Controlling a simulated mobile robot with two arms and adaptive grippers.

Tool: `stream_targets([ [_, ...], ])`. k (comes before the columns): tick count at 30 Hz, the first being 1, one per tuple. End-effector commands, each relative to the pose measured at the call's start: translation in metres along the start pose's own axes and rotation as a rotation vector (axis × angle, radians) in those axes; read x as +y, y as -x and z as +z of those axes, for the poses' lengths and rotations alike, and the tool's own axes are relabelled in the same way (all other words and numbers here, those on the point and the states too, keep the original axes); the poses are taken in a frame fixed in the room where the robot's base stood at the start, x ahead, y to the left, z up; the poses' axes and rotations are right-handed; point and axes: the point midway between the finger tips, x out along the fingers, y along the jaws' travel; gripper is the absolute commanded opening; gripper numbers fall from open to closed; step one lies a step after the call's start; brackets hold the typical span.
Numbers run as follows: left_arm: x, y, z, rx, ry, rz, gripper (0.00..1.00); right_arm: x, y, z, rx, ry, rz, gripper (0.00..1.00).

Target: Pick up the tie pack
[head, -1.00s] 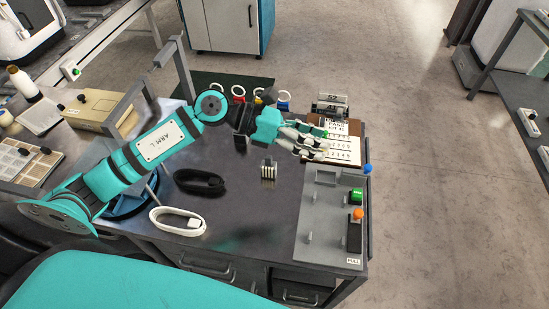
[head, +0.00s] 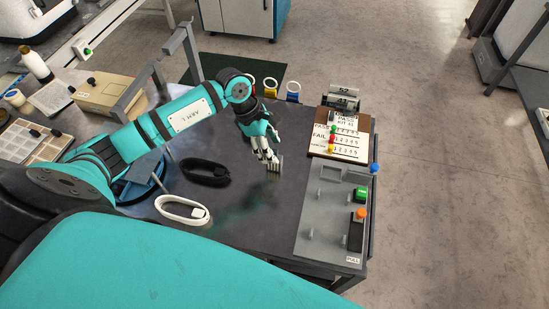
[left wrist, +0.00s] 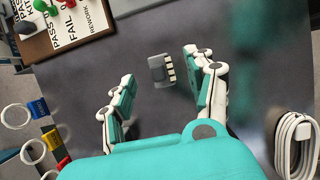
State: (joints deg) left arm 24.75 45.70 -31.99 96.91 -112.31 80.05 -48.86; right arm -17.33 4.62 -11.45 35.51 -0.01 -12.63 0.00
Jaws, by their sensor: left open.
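The likely tie pack, a small grey block with pale strips along one side, lies on the dark tabletop. In the left wrist view the tie pack (left wrist: 158,70) sits ahead of and between the two fingers. In the head view the tie pack (head: 278,165) is partly hidden by my fingertips. My left gripper (head: 268,158) points down at it; in the left wrist view the gripper (left wrist: 158,72) is open, fingers spread wide on either side, with no visible contact. My right gripper is not in view.
A black cable coil (head: 205,171) and a white cable coil (head: 182,209) lie to the left. A clipboard with coloured pegs (head: 345,143) and a grey fixture panel (head: 322,235) stand at right. Bare tabletop lies in front.

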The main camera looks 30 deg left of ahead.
Motion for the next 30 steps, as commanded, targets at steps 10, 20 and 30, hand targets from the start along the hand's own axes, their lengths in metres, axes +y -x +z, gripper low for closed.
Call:
stream_targets([
  [10, -0.001, -0.030, 0.001, -0.003, 0.003, -0.004, 0.56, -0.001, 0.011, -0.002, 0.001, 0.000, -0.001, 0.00],
  [20, 0.001, -0.069, -0.002, -0.001, 0.001, 0.000, 0.56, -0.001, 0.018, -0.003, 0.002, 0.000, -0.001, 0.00],
  [30, 0.002, -0.069, -0.002, -0.001, 0.000, 0.001, 0.37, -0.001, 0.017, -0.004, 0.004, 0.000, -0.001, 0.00],
])
